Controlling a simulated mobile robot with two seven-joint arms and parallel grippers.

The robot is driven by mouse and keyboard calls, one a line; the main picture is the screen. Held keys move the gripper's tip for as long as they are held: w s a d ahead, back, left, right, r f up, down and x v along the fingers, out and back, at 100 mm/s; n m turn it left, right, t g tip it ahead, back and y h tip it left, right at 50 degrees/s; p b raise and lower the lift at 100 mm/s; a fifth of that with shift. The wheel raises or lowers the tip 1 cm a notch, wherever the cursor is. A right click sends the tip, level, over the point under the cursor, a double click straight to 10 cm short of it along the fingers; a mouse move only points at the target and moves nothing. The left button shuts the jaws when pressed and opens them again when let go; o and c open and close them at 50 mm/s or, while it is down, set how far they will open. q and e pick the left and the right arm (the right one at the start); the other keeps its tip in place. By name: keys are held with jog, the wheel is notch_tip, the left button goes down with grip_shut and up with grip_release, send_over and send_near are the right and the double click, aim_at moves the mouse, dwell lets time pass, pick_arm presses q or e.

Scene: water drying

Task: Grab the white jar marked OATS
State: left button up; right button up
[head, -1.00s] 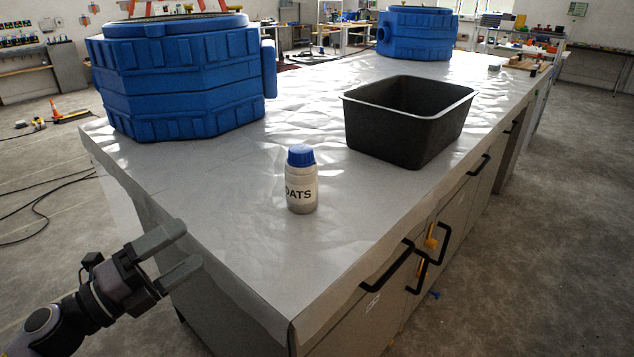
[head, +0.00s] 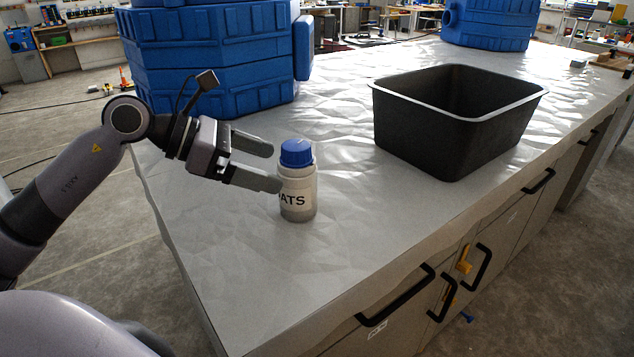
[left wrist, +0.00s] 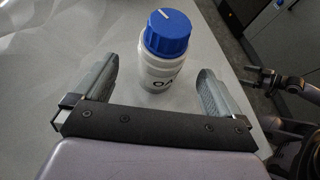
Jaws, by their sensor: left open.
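The white jar (head: 298,190) with a blue lid and dark lettering, of which "ATS" is readable, stands upright on the grey counter (head: 240,270). My left gripper (head: 276,166) is open at the jar's left side, with its fingers pointing right toward it. In the head view the near fingertip overlaps the jar's left edge; I cannot tell if they touch. In the left wrist view the jar (left wrist: 160,68) stands ahead, between the lines of the two open fingers (left wrist: 155,92).
A black open bin (head: 440,140) stands on the counter right of the jar. A large blue container (head: 215,60) stands behind my left gripper, and another blue container (head: 487,22) is at the far end. The counter's front area is clear.

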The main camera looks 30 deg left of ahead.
aim_at(297, 172)
pick_arm(q)
jog(key=shift+w+d+f, duration=0.25)
jog(key=shift+w+d, duration=0.05)
jog(key=shift+d, duration=0.1)
jog(key=shift+r+p+x, duration=0.15)
jog(key=shift+p+x, duration=0.45)
jog(key=shift+x, duration=0.6)
jog(key=shift+r+p+x, duration=0.1)
jog(key=shift+p+x, duration=0.45)
jog(key=shift+x, duration=0.65)
jog(key=shift+w+d+f, duration=0.2)
jog(key=shift+d+f, duration=0.05)
jog(key=shift+r, duration=0.1)
jog(key=c, duration=1.5)
